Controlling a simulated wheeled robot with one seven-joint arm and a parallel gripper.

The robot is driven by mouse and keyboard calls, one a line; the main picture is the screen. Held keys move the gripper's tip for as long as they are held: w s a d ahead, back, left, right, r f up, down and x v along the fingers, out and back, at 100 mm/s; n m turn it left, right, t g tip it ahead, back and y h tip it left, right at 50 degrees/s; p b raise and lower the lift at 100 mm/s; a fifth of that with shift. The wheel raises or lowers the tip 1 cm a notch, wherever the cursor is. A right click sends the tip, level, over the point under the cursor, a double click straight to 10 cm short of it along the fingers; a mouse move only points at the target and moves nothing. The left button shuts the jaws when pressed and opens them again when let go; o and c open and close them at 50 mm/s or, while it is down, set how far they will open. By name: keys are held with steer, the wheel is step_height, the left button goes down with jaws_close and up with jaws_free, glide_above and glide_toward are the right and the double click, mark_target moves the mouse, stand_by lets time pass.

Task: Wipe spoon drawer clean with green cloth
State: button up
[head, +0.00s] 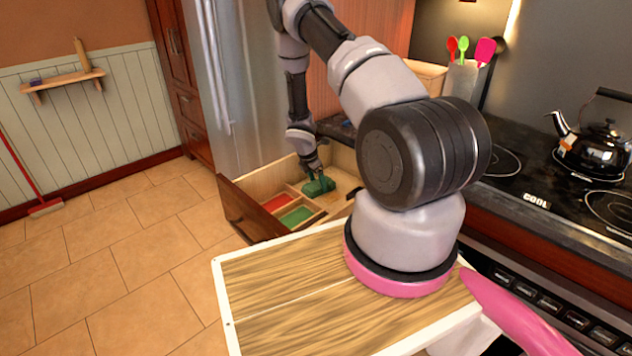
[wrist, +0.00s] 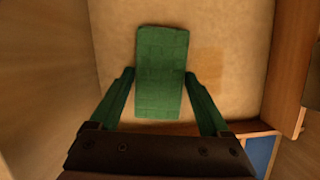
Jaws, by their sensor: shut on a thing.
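The spoon drawer (head: 252,212) is pulled open below the counter, with a pale wooden inside. The green cloth (head: 319,187) is in the drawer's open section, low over or on the floor; I cannot tell if it touches. In the wrist view the cloth (wrist: 160,72) is a folded green block between the fingertips. My gripper (wrist: 160,84) is shut on it, with a greenish finger along each side. In the head view my gripper (head: 314,172) reaches down into the drawer. A faint brownish patch (wrist: 209,66) shows on the drawer floor (wrist: 232,50) right of the cloth.
The drawer has small compartments with a red floor (head: 277,203) and a green floor (head: 297,215); a blue one (wrist: 262,152) shows in the wrist view. The fridge (head: 222,90) stands behind. A kettle (head: 598,145) sits on the stove at right.

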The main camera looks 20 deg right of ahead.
steer(key=shift+s+d+f, duration=0.1)
steer(key=shift+s+d, duration=0.1)
steer(key=shift+s, duration=0.4)
steer(key=shift+s+d+f, duration=0.1)
steer(key=shift+s+d, duration=0.05)
steer(key=shift+s, duration=0.4)
steer(key=shift+s+d+r, duration=0.15)
steer(key=shift+s+d, duration=0.15)
steer(key=shift+s, duration=0.45)
steer(key=shift+s+d+r, duration=0.1)
steer(key=shift+s+d, duration=0.15)
steer(key=shift+s, duration=0.45)
steer(key=shift+s+d+f, duration=0.1)
steer(key=shift+s+d, duration=0.1)
steer(key=shift+s, duration=0.3)
steer(key=shift+s+d+f, duration=0.1)
steer(key=shift+s+d, duration=0.05)
steer(key=shift+s, duration=0.3)
steer(key=shift+w+a+r, duration=0.1)
steer(key=shift+w+a, duration=0.1)
steer(key=shift+w, duration=0.4)
steer(key=shift+w+a+r, duration=0.1)
steer(key=shift+w+a, duration=0.1)
steer(key=shift+w, duration=0.35)
steer(key=shift+w, duration=0.1)
